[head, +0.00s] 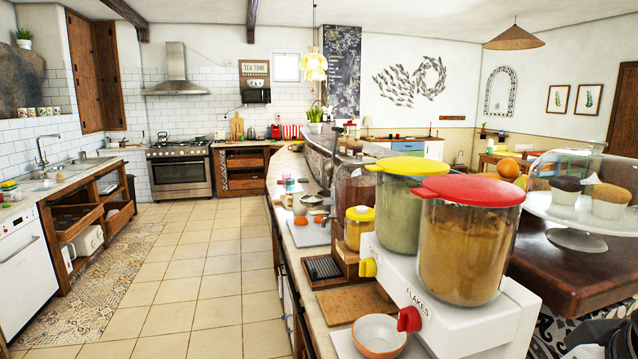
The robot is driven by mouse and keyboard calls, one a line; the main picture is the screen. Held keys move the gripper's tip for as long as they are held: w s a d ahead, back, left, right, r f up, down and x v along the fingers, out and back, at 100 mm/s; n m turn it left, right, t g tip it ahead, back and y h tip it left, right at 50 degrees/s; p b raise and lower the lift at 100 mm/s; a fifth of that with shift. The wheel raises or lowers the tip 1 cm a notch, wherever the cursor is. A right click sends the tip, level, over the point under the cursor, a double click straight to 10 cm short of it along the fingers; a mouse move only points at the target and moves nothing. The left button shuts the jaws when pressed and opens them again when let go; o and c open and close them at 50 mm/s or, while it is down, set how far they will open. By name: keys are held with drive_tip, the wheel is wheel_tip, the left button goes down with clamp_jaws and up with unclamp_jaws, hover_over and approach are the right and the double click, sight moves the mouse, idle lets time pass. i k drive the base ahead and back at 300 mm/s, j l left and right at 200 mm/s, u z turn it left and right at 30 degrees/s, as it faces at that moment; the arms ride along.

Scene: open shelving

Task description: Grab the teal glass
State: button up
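A small teal glass (289,184) stands on the long counter in the middle of the head view, well back from the near end. It looks small at this distance, and its lower part is hard to make out. Small items sit close around it. My gripper is not clearly visible in this view. A dark shape cuts into the bottom right corner, and I cannot tell what it is.
A white dispenser (462,318) with red- and yellow-lidded jars fills the counter's near end. A bowl (379,336), a wooden board (354,302) and a dark jar (353,190) are nearby. The tiled floor (200,262) left of the counter is clear. A cake stand (580,212) stands right.

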sight(289, 182)
drive_tip(key=j+u, duration=0.25)
drive_tip(key=u, duration=0.2)
drive_tip(key=i+j+u, duration=0.3)
drive_tip(key=j, duration=0.25)
drive_tip(key=i+j+u, duration=0.25)
drive_tip(key=j, duration=0.3)
drive_tip(key=i+j+u, duration=0.3)
drive_tip(key=i+j+z, duration=0.2)
drive_tip(key=i, duration=0.35)
drive_tip(key=i+j+z, duration=0.2)
drive_tip(key=i+j, duration=0.2)
drive_tip(key=i, duration=0.15)
drive_tip(key=i+l+z, duration=0.1)
drive_tip(key=i, duration=1.1)
drive_tip(key=i+z, duration=0.15)
drive_tip(key=i, duration=1.05)
drive_tip(key=i+z, duration=0.1)
drive_tip(key=i, duration=1.1)
drive_tip(key=i+z, duration=0.65)
drive_tip(key=z, duration=0.15)
drive_tip(key=i+j+z, duration=0.35)
drive_tip(key=i+z, duration=0.45)
drive_tip(key=z, duration=0.2)
